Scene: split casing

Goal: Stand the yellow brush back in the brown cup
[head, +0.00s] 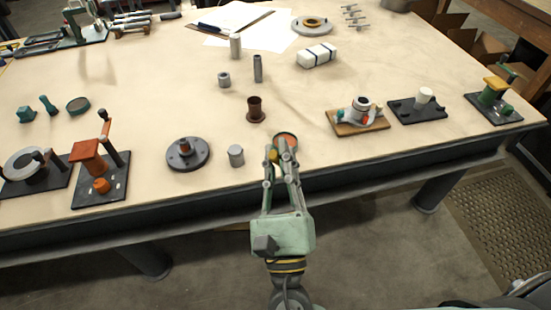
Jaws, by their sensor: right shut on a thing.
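The brown cup (256,109) stands upright on the table near the middle, with a wide dark foot. Its open top shows nothing sticking out. My right gripper (281,157) reaches in over the table's front edge, in front of the cup and slightly right of it. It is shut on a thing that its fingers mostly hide. A small yellow part (273,156), likely of the yellow brush, shows at the fingertips, and an orange-red round face with a dark rim (286,140) shows just beyond them. The held thing is apart from the cup. My left gripper is out of view.
A grey cylinder (236,155) and a dark round flange (187,153) stand left of my gripper. Grey cylinders (258,68) stand behind the cup. A wooden board with a casing (358,116) is to the right. The table between it and the cup is clear.

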